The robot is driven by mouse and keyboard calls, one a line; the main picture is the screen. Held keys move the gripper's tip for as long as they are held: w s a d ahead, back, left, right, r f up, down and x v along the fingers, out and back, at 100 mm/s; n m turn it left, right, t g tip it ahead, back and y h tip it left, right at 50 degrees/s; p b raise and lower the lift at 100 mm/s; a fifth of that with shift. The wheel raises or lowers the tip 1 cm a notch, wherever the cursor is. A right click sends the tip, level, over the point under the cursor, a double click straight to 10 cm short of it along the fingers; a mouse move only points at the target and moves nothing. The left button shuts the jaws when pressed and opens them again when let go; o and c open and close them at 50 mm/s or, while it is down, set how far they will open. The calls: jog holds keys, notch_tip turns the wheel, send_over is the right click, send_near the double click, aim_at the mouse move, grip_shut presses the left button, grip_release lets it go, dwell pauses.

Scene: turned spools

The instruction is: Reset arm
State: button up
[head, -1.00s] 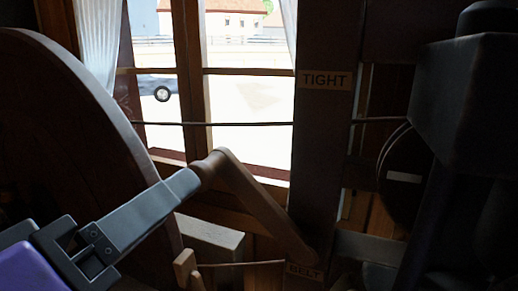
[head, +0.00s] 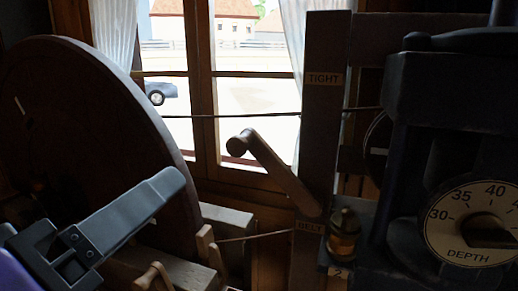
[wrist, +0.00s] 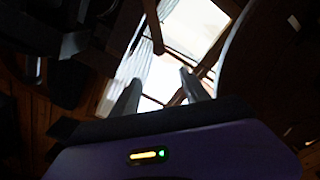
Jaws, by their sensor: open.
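My gripper (head: 176,183) is at the lower left of the head view, with grey fingers and a purple body. It is empty and stands apart from the wooden lever (head: 278,176), left of and below its round knob. The lever slants up and left from a dark post (head: 324,140) labelled TIGHT above and BELT below. In the wrist view my two fingers (wrist: 160,92) are spread apart with nothing between them. The bright window shows beyond them.
A large dark wooden wheel (head: 85,130) fills the left, close behind my gripper. A depth dial (head: 478,222) is on the dark machine at right. A small brass-coloured fitting (head: 343,235) stands by the post. A thin cord (head: 230,116) crosses before the window (head: 245,90).

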jog(key=w+a+f+n+t+y, duration=0.2)
jog(key=a+n+t+y, duration=0.3)
jog(key=a+y, duration=0.55)
jog(key=s+d+f+n+g+y, duration=0.1)
jog(key=d+f+g+y, duration=0.1)
jog(key=d+f+y, duration=0.45)
jog(key=s+d+f+n+g+y, duration=0.1)
jog(key=d+f+n+g, duration=0.15)
jog(key=f, duration=0.75)
jog(key=s+d+f+m+g+h, duration=0.1)
jog(key=s+d+f+m+h, duration=0.3)
jog(key=d, duration=0.7)
jog(key=s+d+f+m+g+h, duration=0.1)
jog(key=s+d+f+m+h, duration=0.3)
jog(key=s+d+f, duration=0.4)
jog(key=s+d+f+m+g+h, duration=0.1)
jog(key=s+d+f+m+h, duration=0.3)
jog(key=s+d+f, duration=0.3)
jog(key=shift+s+d+f+m, duration=0.1)
jog(key=shift+s+d+m, duration=0.2)
jog(key=shift+s+d, duration=0.55)
jog(key=shift+s+d+r+m, duration=0.1)
jog(key=shift+s+d+m, duration=0.2)
jog(key=shift+d, duration=1.05)
jog(key=shift+s+d+f+m, duration=0.1)
jog(key=shift+s+d+m, duration=0.15)
jog(key=shift+s+d, duration=0.65)
jog(key=shift+w+d, duration=0.15)
jog(key=shift+w, duration=0.1)
